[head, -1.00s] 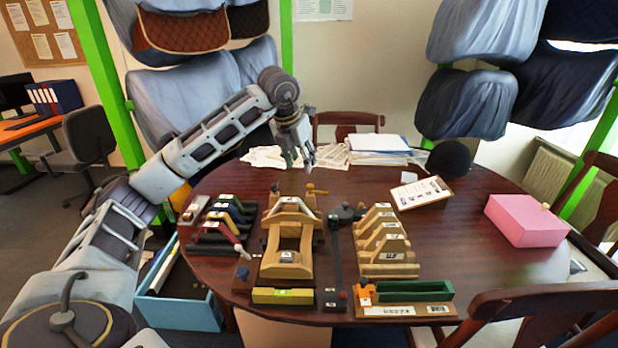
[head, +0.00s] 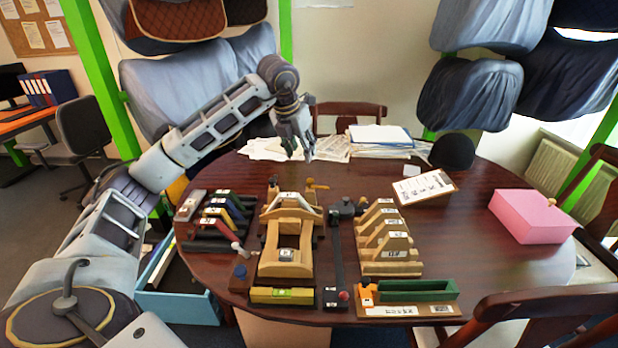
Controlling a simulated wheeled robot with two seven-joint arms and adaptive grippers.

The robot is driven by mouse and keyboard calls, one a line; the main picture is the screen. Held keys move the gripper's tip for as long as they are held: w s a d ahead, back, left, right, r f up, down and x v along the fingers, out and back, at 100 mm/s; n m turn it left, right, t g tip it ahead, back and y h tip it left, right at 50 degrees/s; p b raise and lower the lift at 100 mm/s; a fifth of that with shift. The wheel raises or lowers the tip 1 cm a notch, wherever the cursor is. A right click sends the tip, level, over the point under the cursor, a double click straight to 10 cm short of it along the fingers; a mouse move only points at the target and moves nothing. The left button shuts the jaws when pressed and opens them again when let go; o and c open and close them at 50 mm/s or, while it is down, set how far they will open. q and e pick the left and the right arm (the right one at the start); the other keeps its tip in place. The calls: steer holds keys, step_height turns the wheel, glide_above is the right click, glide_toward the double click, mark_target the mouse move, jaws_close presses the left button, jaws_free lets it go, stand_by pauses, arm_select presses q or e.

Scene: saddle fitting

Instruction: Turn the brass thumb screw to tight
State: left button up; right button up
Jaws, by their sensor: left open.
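A small brass-coloured screw or knob (head: 317,186) sits at the back right of the wooden saddle jig (head: 285,268) on the table. It is too small to tell how far it is turned. My left gripper (head: 301,157) is open and empty, fingers pointing down. In the picture it appears above and slightly left of the brass piece, clearly apart from it. My right gripper is out of view.
The round table (head: 475,262) also holds a rack of coloured tools (head: 222,212), a slotted wooden stand (head: 388,245), a spirit level (head: 283,295), a green tray (head: 418,290), a clipboard (head: 422,188), papers (head: 380,137) and a pink box (head: 530,217).

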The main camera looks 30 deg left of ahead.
mark_target(310, 180)
arm_select(q)
steer(key=b+x, duration=0.1)
steer(key=x, duration=1.1)
steer(key=shift+d+f, duration=0.1)
steer(key=shift+w+f, duration=0.15)
steer(key=shift+f, duration=0.35)
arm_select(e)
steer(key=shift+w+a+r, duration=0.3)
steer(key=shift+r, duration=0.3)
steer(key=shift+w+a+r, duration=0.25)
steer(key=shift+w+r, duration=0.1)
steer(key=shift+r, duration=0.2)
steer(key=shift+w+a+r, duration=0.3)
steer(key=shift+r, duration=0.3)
arm_select(q)
steer(key=shift+c, duration=0.8)
jaws_close()
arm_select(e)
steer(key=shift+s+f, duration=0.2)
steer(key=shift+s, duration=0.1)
